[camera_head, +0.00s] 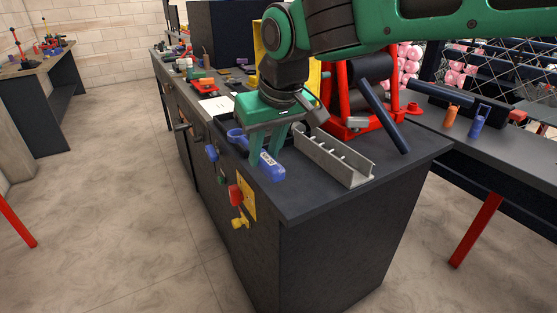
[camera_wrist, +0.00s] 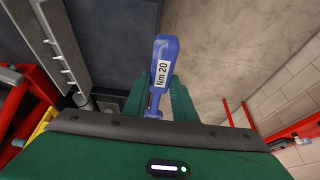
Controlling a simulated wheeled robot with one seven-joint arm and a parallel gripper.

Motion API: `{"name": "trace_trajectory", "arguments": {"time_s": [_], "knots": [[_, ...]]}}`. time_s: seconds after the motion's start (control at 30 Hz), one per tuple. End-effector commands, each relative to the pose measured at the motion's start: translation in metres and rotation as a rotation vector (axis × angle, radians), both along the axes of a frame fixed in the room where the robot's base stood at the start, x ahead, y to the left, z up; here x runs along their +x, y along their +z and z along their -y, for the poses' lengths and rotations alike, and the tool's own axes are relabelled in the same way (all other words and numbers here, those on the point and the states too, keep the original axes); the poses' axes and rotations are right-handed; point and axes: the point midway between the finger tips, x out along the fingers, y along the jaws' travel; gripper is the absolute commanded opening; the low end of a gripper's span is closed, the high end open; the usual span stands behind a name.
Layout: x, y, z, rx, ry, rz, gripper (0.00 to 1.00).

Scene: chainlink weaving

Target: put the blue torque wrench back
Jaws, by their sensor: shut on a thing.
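The blue torque wrench (camera_head: 270,169) is between my gripper's fingers (camera_head: 265,156), over the front left edge of the dark workbench. My gripper is shut on it, with the labelled handle toward the camera and the ring-like end (camera_head: 236,135) behind. In the wrist view the wrench handle (camera_wrist: 162,52), marked "Nm 20", sticks out beyond the green fingers (camera_wrist: 159,98). I cannot tell whether the wrench touches the bench. A grey metal channel rack with small pegs (camera_head: 350,172) lies just right of my gripper; it also shows in the wrist view (camera_wrist: 62,42).
A red frame with dark rollers (camera_head: 340,95) stands behind the rack, with a dark bar (camera_head: 383,117) slanting down. A yellow panel with knobs (camera_head: 248,204) is on the bench side. The bench's front right corner (camera_head: 400,165) is clear. White paper (camera_head: 216,106) lies farther back.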

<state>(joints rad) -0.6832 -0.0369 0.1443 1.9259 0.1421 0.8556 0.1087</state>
Motion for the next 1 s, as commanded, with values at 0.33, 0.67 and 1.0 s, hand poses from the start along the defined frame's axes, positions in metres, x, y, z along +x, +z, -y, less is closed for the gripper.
{"name": "trace_trajectory", "arguments": {"time_s": [0.33,0.67,1.0], "knots": [[0.01,-0.011,0.015,-0.001,-0.004,0.0,0.0],[0.047,-0.05,0.069,-0.001,-0.005,-0.002,0.0],[0.066,-0.071,0.097,0.0,-0.001,0.0,0.0]]}}
